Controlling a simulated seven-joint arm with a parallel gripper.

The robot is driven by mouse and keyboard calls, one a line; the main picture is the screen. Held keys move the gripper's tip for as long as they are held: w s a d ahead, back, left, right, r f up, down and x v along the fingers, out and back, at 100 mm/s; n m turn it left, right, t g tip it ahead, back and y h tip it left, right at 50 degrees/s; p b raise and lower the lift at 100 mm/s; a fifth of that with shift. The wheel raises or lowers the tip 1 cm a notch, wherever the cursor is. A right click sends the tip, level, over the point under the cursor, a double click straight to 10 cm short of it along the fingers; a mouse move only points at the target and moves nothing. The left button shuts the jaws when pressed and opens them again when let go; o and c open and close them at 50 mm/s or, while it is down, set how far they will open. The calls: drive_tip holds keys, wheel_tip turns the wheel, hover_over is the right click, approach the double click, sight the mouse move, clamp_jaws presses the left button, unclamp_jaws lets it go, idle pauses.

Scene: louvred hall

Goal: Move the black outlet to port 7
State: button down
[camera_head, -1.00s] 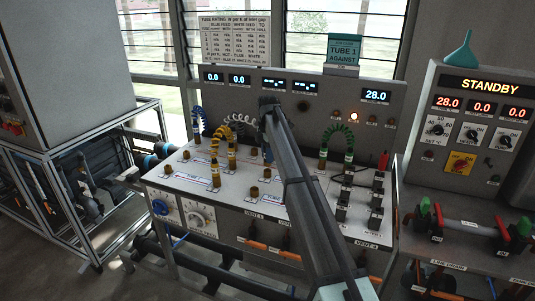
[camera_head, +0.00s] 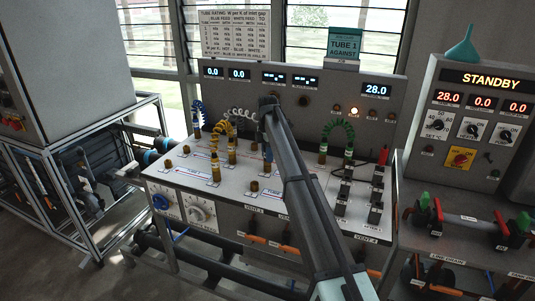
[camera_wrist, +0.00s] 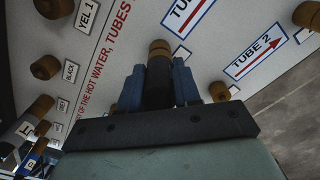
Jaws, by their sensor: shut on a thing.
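My gripper (camera_wrist: 158,88) has blue fingers, shut on a dark cylindrical plug (camera_wrist: 158,84), which I take to be the black outlet. A brass piece (camera_wrist: 159,49) shows just beyond the plug; I cannot tell whether it is the plug's end or a port. In the head view my gripper is over the sloping white panel (camera_head: 205,180), mostly hidden behind my arm. Brass ports stand on the panel, among them one by the BLACK label (camera_wrist: 46,67) and one near TUBE 2 (camera_wrist: 220,91). I cannot read a port 7 label.
Blue (camera_head: 196,108), yellow (camera_head: 222,124) and green (camera_head: 340,128) coiled hoses rise from the panel. A white coiled hose (camera_head: 240,114) runs close to my arm. Black switches (camera_head: 343,190) and a red plug (camera_head: 384,157) are at right. A STANDBY cabinet (camera_head: 480,110) stands further right.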

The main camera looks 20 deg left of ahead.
drive_tip(key=c, duration=0.7)
unclamp_jaws()
drive_tip(key=shift+r, duration=0.1)
drive_tip(key=shift+r, duration=2.45)
drive_tip(key=shift+r, duration=0.15)
wheel_tip(320, 180, up, 14)
drive_tip(key=shift+f, duration=0.2)
